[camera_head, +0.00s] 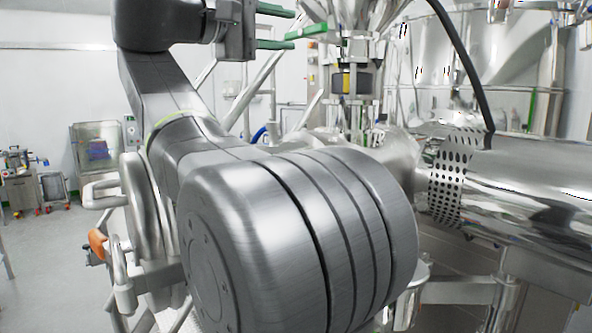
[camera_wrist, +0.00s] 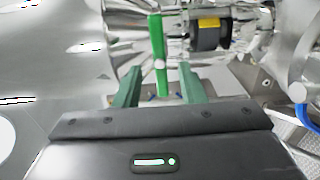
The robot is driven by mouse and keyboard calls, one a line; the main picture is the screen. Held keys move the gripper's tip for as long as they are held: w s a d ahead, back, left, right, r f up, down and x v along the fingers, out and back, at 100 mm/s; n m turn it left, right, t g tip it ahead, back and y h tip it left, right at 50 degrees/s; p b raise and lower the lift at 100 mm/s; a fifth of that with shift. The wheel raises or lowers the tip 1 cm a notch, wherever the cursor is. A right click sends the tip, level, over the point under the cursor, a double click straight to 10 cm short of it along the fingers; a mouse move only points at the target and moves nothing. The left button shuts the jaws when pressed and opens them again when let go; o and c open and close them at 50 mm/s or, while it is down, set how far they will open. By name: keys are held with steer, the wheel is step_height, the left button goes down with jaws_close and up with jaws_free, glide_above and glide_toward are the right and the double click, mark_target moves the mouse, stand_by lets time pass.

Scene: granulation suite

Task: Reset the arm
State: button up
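My gripper (camera_head: 292,29) is at the top of the head view, its two green fingers pointing right and spread apart. In the wrist view my gripper (camera_wrist: 161,74) is open, with a clear gap on each side of a green handle (camera_wrist: 157,45). The handle lies in line with the gap between the fingers and does not look gripped. In the head view the green handle (camera_head: 309,31) is just right of the fingertips, on steel machinery. My arm is bent and raised; its large grey joint fills the middle of the head view and hides what is behind.
A steel machine with a dark, yellow-labelled part (camera_head: 352,82) stands close beyond my gripper. A perforated guard (camera_head: 452,175) and a steel cylinder (camera_head: 530,190) are on the right. A round steel door (camera_head: 146,215) is near my arm. Open floor (camera_head: 50,255) shows at left.

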steer(key=shift+x, duration=1.35)
steer(key=b+v, duration=0.1)
steer(key=v, duration=1.3)
steer(key=p+x, duration=0.1)
steer(key=x, duration=1.2)
steer(key=shift+w+d, duration=0.1)
steer(key=shift+d, duration=0.2)
steer(key=shift+w+d+r+p, duration=0.1)
steer(key=shift+w+d+p, duration=0.1)
steer(key=shift+p, duration=0.15)
steer(key=n+p, duration=0.1)
steer(key=n, duration=0.2)
steer(key=shift+s+a, duration=0.1)
steer(key=n+p, duration=0.1)
steer(key=n, duration=0.5)
